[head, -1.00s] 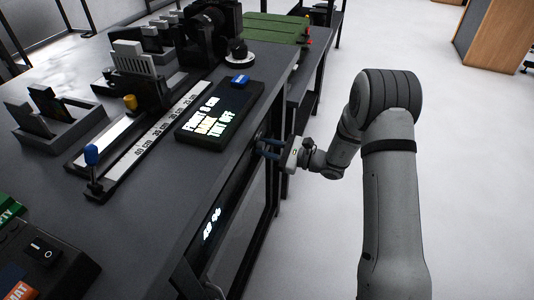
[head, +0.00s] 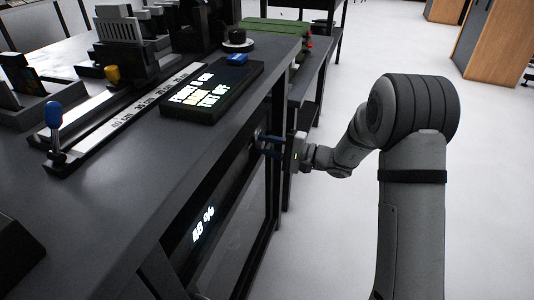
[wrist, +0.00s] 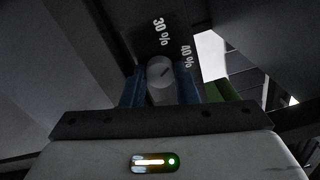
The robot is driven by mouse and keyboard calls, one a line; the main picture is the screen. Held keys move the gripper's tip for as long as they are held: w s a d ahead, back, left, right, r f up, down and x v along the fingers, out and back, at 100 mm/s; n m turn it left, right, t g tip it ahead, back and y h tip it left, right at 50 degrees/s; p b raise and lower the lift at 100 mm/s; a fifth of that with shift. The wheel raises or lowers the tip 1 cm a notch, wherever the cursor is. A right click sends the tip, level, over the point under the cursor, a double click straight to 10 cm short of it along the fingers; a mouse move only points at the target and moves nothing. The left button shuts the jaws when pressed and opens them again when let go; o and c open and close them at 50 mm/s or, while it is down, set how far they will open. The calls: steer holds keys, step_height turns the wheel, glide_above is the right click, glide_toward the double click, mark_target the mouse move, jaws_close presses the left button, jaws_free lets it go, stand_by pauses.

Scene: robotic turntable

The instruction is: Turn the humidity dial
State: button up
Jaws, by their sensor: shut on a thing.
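The humidity dial (wrist: 159,72) is a small light grey knob with a dark pointer line. In the head view the fingers mostly hide the dial. A lit percent display (head: 203,225) is on the same front; its digits are hard to read.
The dark worktop (head: 150,160) overhangs the cabinet front just above my gripper. On it are a black text display (head: 212,95), a ruler rail (head: 130,110) with a blue knob (head: 52,114), and a black round knob (head: 238,40). The floor to the right is open.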

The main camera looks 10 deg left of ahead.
steer(key=n, duration=0.5)
steer(key=shift+n, duration=0.4)
stand_by(0.4)
steer(key=o, duration=1)
